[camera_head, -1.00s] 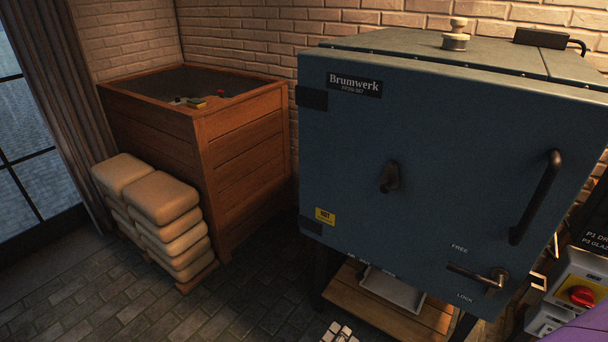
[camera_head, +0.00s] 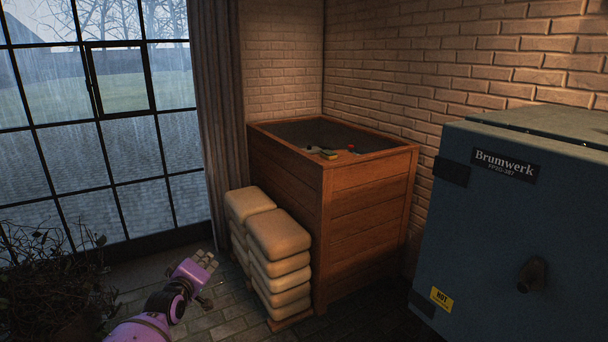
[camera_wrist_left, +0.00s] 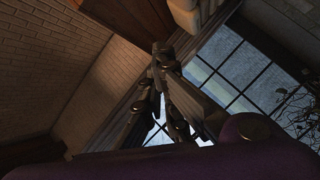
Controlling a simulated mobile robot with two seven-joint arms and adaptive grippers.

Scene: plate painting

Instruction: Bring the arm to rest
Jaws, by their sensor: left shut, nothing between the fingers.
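My left arm (camera_head: 165,308), pink and purple, comes in from the bottom left in the head view. Its gripper (camera_head: 206,260) is shut and empty, held in the air in front of the window and to the left of the stacked sacks. In the left wrist view, the dark fingers (camera_wrist_left: 163,52) are together with nothing between them. My right gripper is not in view.
Tan sacks (camera_head: 280,235) are stacked beside a wooden bin (camera_head: 365,210) with small items on top. A blue Brumwerk cabinet (camera_head: 530,230) stands at the right. A bare bush (camera_head: 50,275) is at the left, near the window (camera_head: 170,190). Paved floor shows between.

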